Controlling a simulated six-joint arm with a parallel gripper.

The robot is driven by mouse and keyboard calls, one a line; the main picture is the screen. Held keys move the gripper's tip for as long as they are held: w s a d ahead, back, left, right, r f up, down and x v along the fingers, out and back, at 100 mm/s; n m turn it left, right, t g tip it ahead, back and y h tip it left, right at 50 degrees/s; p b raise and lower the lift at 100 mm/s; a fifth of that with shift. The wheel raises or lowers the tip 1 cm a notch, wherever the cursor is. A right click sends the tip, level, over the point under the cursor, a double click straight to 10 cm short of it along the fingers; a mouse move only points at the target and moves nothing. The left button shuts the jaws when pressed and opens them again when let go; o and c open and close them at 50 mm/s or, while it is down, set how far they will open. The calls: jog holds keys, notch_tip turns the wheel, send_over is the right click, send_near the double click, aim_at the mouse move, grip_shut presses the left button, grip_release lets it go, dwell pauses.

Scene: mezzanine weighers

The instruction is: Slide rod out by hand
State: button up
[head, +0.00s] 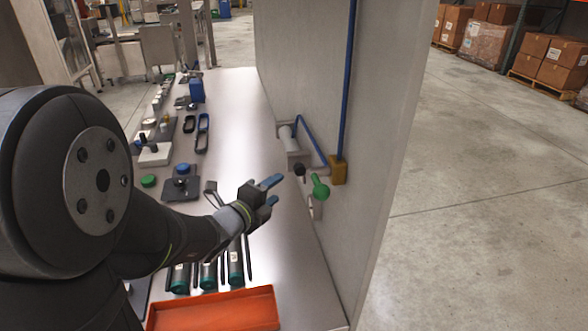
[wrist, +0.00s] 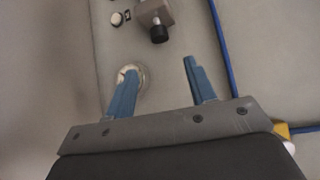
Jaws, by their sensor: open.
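My gripper (head: 272,191) is open, its blue fingers pointing at the grey wall panel with nothing between them. In the wrist view my gripper (wrist: 160,75) shows its two fingers apart, the left tip overlapping a round pale fitting (wrist: 141,73). A black knob (head: 300,170) sits on the panel beyond the fingertips; a black end (wrist: 158,34) also shows on a metal block (wrist: 153,12) above the finger gap. A pale cylinder (head: 286,138) is mounted farther along the panel. I cannot tell for certain which part is the rod.
A green handle (head: 320,187) stands out from the panel right of my gripper. A yellow block (head: 338,170) holds a blue pipe (head: 348,85). An orange tray (head: 215,310) and several green-ended tools lie on the bench below. The bench strip beside the panel is clear.

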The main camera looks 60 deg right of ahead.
aim_at(297, 173)
jog(key=d, duration=0.4)
jog(key=d+f, duration=0.1)
jog(key=d, duration=0.4)
jog(key=d+f, duration=0.1)
jog(key=d, duration=0.3)
jog(key=shift+w+d, duration=0.1)
jog(key=shift+d, duration=0.1)
jog(key=shift+c, duration=0.2)
